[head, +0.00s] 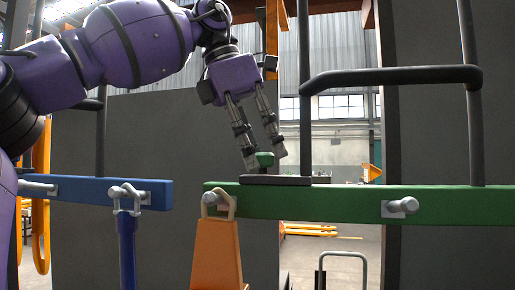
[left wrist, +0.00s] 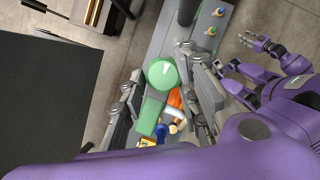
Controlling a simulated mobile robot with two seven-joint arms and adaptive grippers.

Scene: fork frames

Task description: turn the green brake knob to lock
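The green brake knob (head: 265,159) stands on a dark flat plate (head: 275,180) on top of the green beam (head: 335,204). My left gripper (head: 266,163) reaches down from above with one finger on each side of the knob. The wrist view shows its fingers (left wrist: 165,92) apart, with a small gap on both sides of the knob. My right gripper (left wrist: 260,43) shows in the wrist view, away from the knob, fingers spread and empty.
A black rail frame (head: 390,77) rises from the green beam to the right of the knob. A blue beam (head: 90,191) lies to the left, past a gap. An orange piece (head: 216,255) hangs below the green beam from a shackle.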

